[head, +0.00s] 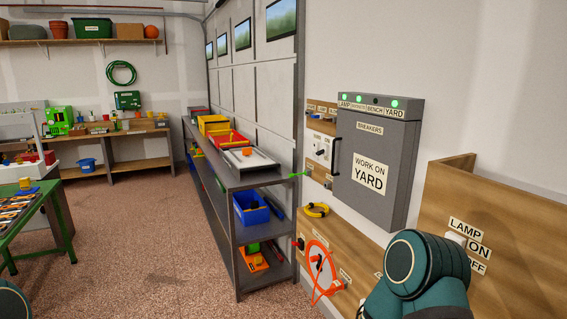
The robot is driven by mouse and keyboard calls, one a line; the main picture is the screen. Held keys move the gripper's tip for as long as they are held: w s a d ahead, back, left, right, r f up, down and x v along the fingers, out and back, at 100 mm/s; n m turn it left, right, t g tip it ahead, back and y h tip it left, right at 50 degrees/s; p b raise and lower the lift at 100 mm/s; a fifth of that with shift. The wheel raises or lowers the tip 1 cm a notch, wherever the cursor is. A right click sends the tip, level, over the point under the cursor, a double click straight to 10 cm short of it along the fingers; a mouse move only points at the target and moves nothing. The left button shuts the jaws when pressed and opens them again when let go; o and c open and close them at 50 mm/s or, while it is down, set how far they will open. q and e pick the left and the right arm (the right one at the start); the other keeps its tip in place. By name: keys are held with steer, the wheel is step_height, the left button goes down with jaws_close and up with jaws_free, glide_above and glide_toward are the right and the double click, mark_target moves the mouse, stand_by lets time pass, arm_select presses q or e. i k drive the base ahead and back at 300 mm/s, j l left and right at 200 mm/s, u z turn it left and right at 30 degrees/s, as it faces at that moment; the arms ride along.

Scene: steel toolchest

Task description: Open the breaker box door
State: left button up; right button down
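The grey breaker box (412,108) is mounted on the white wall right of centre. Its door (374,203) appears shut, with a "BREAKERS" label and a "WORK ON YARD" sign on its face. A dark upright handle (336,157) sits along the door's left edge. Green lights glow on the strip above the door, over labels that include LAMP, BENCH and YARD. A rounded teal link of my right arm (427,268) shows below the box, apart from it in the picture. Neither gripper is in view.
A wooden panel with a lamp switch (456,238) stands right of the box. Left of the box are a switch plate (320,148) and an orange cord (314,268). A grey shelf unit (236,178) with bins stands further left. Floor left of it is clear.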

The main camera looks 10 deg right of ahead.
mark_target(371, 161)
steer(key=i+j, duration=0.1)
steer(key=i, duration=1.35)
steer(key=i+z, duration=0.35)
steer(key=i+j+z, duration=0.15)
steer(key=z, duration=0.2)
steer(key=i+j+z, duration=0.3)
steer(key=i+l, duration=0.05)
steer(key=i, duration=0.05)
